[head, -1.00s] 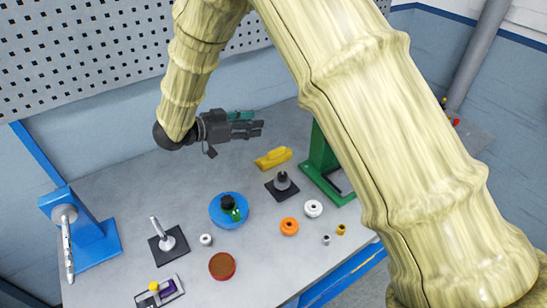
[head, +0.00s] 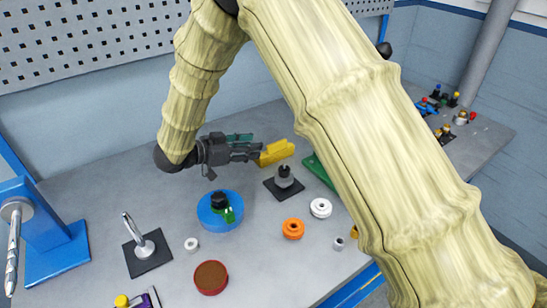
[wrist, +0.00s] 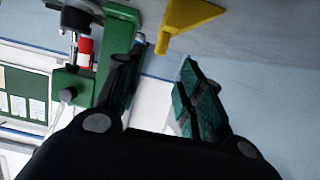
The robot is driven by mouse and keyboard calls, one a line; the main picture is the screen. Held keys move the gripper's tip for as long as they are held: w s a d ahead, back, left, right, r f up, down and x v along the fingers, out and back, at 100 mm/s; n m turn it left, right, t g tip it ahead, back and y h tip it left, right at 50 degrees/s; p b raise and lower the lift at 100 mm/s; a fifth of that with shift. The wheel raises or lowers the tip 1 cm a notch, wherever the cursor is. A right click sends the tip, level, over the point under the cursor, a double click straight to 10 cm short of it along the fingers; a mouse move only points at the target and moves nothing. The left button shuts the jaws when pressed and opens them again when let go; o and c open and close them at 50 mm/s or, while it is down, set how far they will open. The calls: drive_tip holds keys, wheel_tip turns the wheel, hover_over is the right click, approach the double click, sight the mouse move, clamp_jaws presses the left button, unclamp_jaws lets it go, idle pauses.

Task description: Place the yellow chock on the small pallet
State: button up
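The yellow chock (head: 278,152) lies on the grey workbench near the back, just right of my fingertips. It also shows at the top of the wrist view (wrist: 187,18), its narrow end close to the space between my fingers. My gripper (head: 257,147) is open and empty, low over the bench and pointing right toward the chock. In the wrist view its two fingers (wrist: 162,55) stand apart. I cannot tell whether a finger touches the chock. A part-cut grey tray (head: 145,301) with purple and yellow pieces is at the lower left; I cannot tell whether it is the small pallet.
A black-based grey post (head: 284,177) stands just in front of the chock, and a green stand (head: 318,170) is to its right, partly behind my arm. A blue round dish (head: 220,218) and orange ring (head: 293,229) are nearer. A blue stand (head: 55,245) is left.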

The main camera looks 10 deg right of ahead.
sight(275, 143)
drive_tip(key=p+x, duration=0.3)
drive_tip(key=x, duration=0.7)
drive_tip(key=shift+w+d, duration=0.1)
drive_tip(key=shift+d, duration=0.15)
clamp_jaws()
